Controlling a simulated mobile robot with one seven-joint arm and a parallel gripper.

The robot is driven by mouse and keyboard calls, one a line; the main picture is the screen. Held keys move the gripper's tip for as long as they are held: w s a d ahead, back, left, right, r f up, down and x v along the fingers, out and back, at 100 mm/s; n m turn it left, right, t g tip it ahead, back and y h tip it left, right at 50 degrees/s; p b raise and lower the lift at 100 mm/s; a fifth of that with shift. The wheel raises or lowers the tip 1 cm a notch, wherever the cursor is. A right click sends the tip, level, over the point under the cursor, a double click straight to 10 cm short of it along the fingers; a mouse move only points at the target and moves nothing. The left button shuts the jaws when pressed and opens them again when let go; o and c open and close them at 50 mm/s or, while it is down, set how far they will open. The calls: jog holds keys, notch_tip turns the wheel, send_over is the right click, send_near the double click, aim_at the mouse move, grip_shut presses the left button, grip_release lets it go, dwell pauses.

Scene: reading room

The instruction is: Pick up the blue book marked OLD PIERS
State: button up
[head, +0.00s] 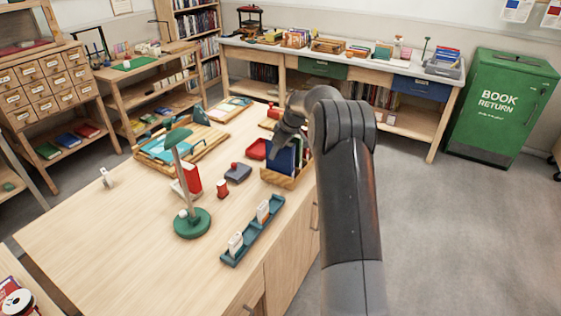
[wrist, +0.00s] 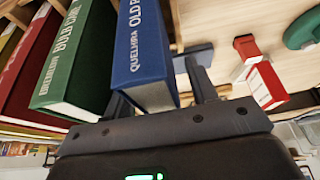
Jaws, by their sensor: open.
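The blue book (wrist: 145,50) stands in a wooden book box, with "QUELHRA OLD P..." readable on its spine in the wrist view; the rest of the title is cut off. In the head view the blue book (head: 281,161) shows below my gripper (head: 287,137). My gripper (wrist: 160,88) is open, with one finger on each side of the blue book. The left finger is between it and the green book (wrist: 82,52) marked BULB CARE. I cannot tell whether the fingers touch the blue book. The fingertips are partly hidden.
A red book (wrist: 30,55) stands beside the green one. The wooden box (head: 284,181) is at the table's right edge. A green lamp (head: 190,222), a teal tray (head: 252,231), a red tray (head: 256,149) and a dark stamp pad (head: 238,174) are nearby. The table's front left is clear.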

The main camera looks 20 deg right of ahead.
jog(key=shift+c, duration=0.2)
grip_shut()
dwell(0.3)
